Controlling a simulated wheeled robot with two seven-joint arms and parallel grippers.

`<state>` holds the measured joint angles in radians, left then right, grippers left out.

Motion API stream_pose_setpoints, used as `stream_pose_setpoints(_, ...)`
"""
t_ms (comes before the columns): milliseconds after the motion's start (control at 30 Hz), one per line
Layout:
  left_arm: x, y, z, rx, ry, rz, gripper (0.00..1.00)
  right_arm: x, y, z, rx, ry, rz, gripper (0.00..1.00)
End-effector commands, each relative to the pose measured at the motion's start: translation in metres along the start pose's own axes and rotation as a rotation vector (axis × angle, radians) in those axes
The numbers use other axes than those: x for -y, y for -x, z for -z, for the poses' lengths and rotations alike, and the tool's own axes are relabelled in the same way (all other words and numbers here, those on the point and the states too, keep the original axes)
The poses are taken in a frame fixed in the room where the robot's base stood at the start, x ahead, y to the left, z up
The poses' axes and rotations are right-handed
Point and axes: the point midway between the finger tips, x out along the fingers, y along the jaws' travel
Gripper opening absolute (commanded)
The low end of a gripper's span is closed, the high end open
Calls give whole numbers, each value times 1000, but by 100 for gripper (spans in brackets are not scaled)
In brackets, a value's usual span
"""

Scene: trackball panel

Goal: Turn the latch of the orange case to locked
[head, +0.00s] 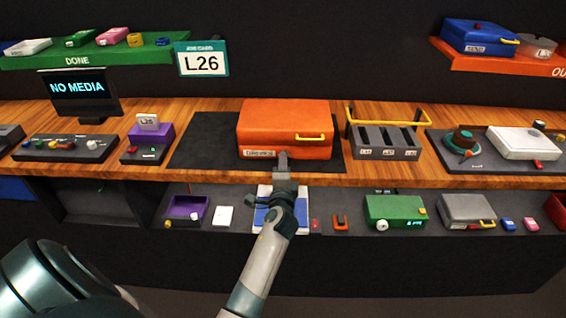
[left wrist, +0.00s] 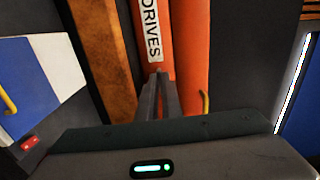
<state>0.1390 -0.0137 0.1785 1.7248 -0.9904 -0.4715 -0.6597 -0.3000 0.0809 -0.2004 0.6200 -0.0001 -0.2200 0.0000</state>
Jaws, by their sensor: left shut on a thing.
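The orange case (head: 272,122) lies closed on a dark mat on the wooden shelf, with a yellow handle (head: 309,138) and a front label (head: 260,154). In the left wrist view the case (left wrist: 191,50) and its DRIVES label (left wrist: 152,32) are turned on their side. My left gripper (head: 283,158) is at the lower front of the case, just right of the label. In the left wrist view its fingers (left wrist: 159,82) are shut at the case front, on what seems to be the latch. The fingers hide the latch, so its angle cannot be told.
A rack with a yellow rail (head: 385,142) stands right of the case, and a purple device (head: 147,141) to the left. The dark mat (head: 200,145) is bare beside the case. A lower shelf holds a green case (head: 390,208) and small items.

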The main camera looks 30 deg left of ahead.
Motion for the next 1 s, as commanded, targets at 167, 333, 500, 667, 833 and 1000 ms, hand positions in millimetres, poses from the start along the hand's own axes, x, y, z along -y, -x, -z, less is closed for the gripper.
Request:
stream_pose_setpoints(167,-1,0,0,0,1,-2,24,3,0,0,-1,-1,3,0)
stream_pose_setpoints(333,-1,0,0,0,0,-2,24,4,0,1,-1,-2,3,0)
stream_pose_setpoints(500,0,0,0,0,-25,-2,24,3,3,1,-1,-2,3,0)
stream_pose_setpoints(667,2,0,-1,0,-112,-2,24,3,11,2,-1,-2,3,0)
stream_pose_setpoints(833,5,0,-1,0,-281,-3,24,2,27,3,0,-2,2,0)
stream_pose_setpoints(1000,6,0,-1,0,-488,-4,24,0,46,4,0,-1,0,0)
